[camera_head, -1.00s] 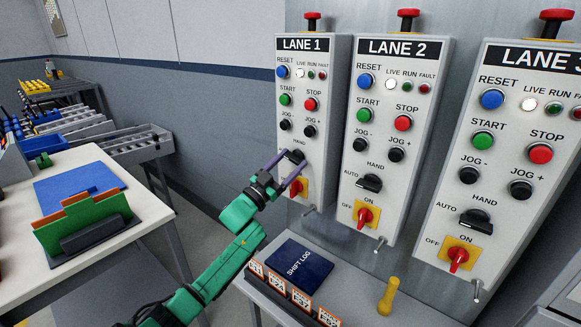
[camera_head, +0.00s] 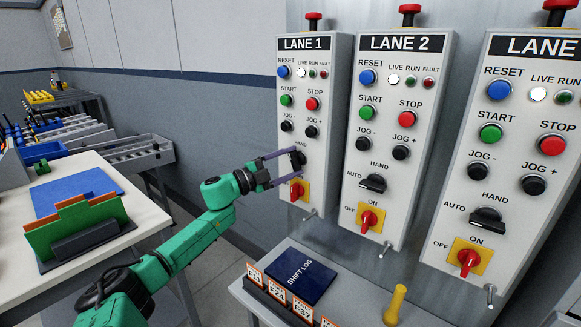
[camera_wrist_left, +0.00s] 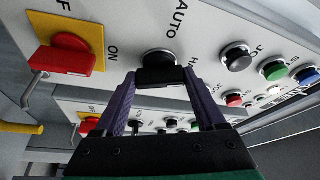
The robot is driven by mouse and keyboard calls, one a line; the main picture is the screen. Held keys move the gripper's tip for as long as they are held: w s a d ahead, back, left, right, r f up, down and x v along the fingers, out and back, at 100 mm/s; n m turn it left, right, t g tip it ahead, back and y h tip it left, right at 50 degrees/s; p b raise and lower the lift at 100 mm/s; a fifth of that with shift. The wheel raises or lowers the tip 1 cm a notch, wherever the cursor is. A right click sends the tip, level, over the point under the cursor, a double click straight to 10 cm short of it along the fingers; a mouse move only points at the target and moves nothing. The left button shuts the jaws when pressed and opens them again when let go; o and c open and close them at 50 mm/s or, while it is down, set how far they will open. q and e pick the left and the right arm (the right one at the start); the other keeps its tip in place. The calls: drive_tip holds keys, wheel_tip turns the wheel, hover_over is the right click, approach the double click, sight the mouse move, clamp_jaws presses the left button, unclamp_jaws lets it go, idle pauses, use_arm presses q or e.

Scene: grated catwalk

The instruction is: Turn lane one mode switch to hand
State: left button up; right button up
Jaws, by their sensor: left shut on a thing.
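The lane 1 panel (camera_head: 317,160) stands at the left of the row of panels. Its black mode switch (camera_head: 300,157) sits below the JOG buttons and is partly covered by my gripper. My left gripper (camera_head: 296,163) comes in from the left, its purple fingers on either side of the switch and shut on it. The left wrist view shows the black switch knob (camera_wrist_left: 160,65) between the fingertips, with AUTO printed near it. The pointer's exact direction is hard to tell. My right gripper is not in view.
A red on/off switch (camera_head: 297,190) on a yellow plate lies just below the mode switch. The lane 2 panel (camera_head: 413,150) and lane 3 panel stand to the right. A shelf below holds a dark SHIFT LOG book (camera_head: 300,270), orange-edged tags and a yellow handle (camera_head: 396,303).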

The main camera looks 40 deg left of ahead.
use_arm(q)
drive_tip(key=shift+f+m+g, duration=0.1)
drive_tip(key=shift+m+g, duration=0.7)
drive_tip(key=shift+m, duration=1.4)
drive_tip(key=o, duration=1.3)
drive_tip(key=shift+b, duration=0.3)
drive_tip(key=shift+b+v, duration=0.5)
drive_tip(key=shift+v, duration=0.4)
drive_tip(key=b+v, duration=0.1)
drive_tip(key=v, duration=1.1)
drive_tip(key=shift+s, duration=0.4)
